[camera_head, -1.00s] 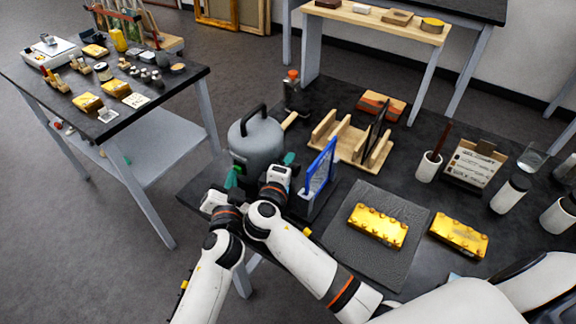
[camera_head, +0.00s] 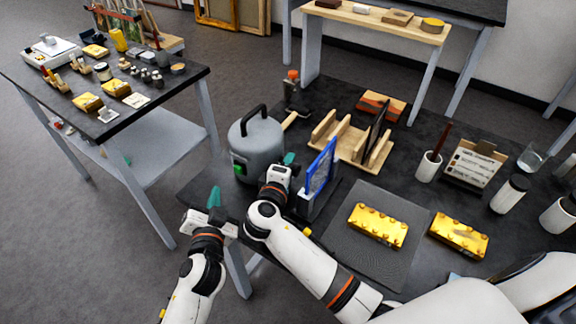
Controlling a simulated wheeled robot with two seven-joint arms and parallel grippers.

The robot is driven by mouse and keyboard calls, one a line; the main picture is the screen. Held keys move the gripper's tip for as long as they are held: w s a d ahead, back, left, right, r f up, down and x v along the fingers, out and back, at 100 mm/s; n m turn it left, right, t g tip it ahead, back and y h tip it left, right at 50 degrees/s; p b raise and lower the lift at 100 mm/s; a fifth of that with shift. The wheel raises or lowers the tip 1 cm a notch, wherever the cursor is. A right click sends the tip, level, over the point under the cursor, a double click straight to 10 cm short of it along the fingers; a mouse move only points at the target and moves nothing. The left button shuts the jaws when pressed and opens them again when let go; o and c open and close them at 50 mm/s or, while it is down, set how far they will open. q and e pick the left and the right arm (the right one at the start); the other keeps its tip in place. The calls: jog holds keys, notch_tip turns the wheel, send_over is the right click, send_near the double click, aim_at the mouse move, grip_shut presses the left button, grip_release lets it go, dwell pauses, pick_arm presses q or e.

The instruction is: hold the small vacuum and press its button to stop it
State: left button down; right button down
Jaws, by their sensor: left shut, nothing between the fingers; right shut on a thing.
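The small vacuum (camera_head: 262,140) is a grey canister with a black top handle, standing upright near the left corner of the dark table. A green button (camera_head: 239,170) is lit on a dark panel low on its left front. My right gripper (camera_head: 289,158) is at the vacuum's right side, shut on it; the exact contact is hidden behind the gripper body. My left gripper (camera_head: 214,198) is shut and empty, off the table's left edge, in front of and below the button and apart from the vacuum.
A blue-framed panel (camera_head: 321,168) stands close to the right of my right gripper. A wooden rack (camera_head: 350,142) is behind it. A grey mat (camera_head: 350,250) with a gold piece lies to the right.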

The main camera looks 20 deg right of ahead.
pick_arm(q)
jog(key=shift+a, duration=0.1)
pick_arm(e)
jog(key=shift+f, duration=0.1)
jog(key=c, duration=1)
grip_release()
jog(key=shift+o, duration=0.2)
jog(key=shift+s+a, duration=0.1)
jog(key=v, duration=1.2)
